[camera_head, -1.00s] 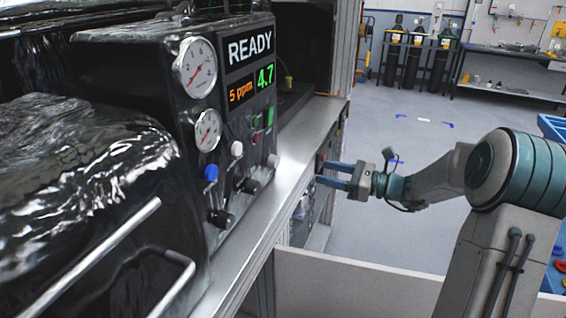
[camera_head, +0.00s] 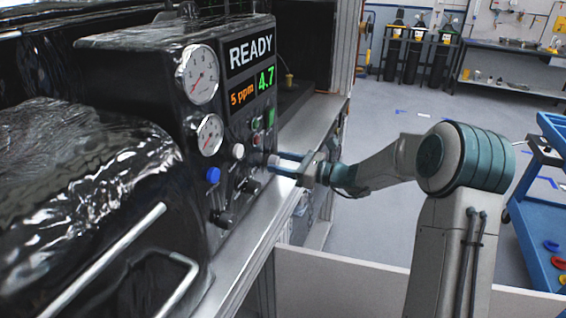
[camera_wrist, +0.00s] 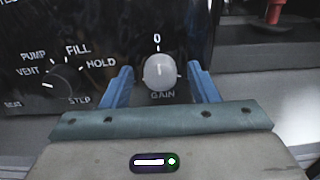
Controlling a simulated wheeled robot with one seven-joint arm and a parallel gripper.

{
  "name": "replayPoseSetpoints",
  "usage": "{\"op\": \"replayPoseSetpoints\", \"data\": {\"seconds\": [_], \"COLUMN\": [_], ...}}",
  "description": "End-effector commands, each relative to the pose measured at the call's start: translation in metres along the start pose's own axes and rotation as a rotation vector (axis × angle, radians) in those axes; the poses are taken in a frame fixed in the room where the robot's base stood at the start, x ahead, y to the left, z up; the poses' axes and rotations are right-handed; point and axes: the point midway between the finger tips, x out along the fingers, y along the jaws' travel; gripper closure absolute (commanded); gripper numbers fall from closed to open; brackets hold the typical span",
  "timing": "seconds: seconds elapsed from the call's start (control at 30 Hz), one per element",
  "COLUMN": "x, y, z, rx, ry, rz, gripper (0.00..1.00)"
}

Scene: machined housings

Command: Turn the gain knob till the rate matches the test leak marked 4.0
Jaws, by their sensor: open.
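The gain knob (camera_wrist: 160,71), pale and round with a pointer mark, sits on the dark panel above the word GAIN and below a 0. Its mark points nearly straight up. My gripper (camera_wrist: 160,77) is open, with one blue finger on each side of the knob and gaps visible to both. In the head view my gripper (camera_head: 279,161) is at the panel's lower right, partly hiding the knob. The display (camera_head: 252,70) reads READY, 5 ppm in orange and 4.7 in green. No test leak marking 4.0 is legible.
A black selector knob (camera_wrist: 64,79) marked PUMP, VENT, FILL and HOLD is left of the gain knob. Two dials (camera_head: 197,73), a blue knob (camera_head: 213,175) and a white knob (camera_head: 238,151) are on the panel. A metal ledge (camera_head: 262,207) runs below.

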Motion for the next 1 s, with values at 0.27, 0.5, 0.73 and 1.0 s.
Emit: {"op": "replayPoseSetpoints", "data": {"seconds": [0.27, 0.5, 0.73, 1.0], "x": [-0.0004, -0.0006, -0.0009, -0.0005], "y": [0.0001, 0.0001, 0.0002, 0.0011], "z": [0.0, -0.0012, -0.0049, -0.0076], "rx": [0.0, -0.016, -0.109, -0.323], "ry": [0.0, 0.0, 0.0, 0.0], "rz": [0.0, 0.0, 0.0, -0.001], "gripper": [0.9, 0.9, 0.89, 0.89]}}
